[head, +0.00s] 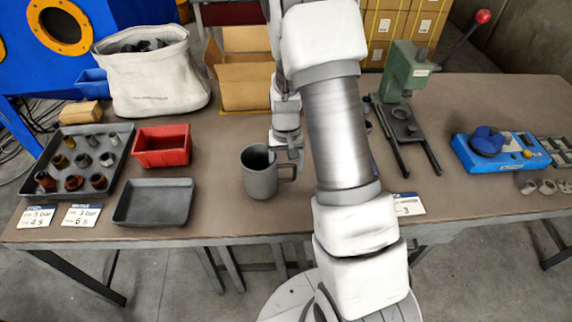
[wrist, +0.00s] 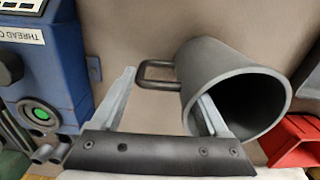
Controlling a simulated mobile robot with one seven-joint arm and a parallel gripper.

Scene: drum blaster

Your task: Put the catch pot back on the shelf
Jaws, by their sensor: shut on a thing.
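The catch pot (head: 259,178) is a grey mug-shaped pot with a handle on its right side, upright at the middle of the workbench in the head view. Whether its base touches the bench is unclear. My gripper (head: 288,153) is at the handle side of the pot, shut on it. In the wrist view the catch pot (wrist: 225,85) shows its dark open mouth. The handle lies between the fingers of my gripper (wrist: 168,84), and the right finger overlaps the rim. The exact contact is hard to see. I cannot make out a shelf.
Left of the pot on the workbench (head: 235,222) are an empty dark tray (head: 154,203), a red bin (head: 161,146) and a tray of small cups (head: 60,183). Behind stand a canvas bag (head: 155,82) and cardboard box (head: 245,92). A green press (head: 402,75) and blue device (head: 500,153) stand right.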

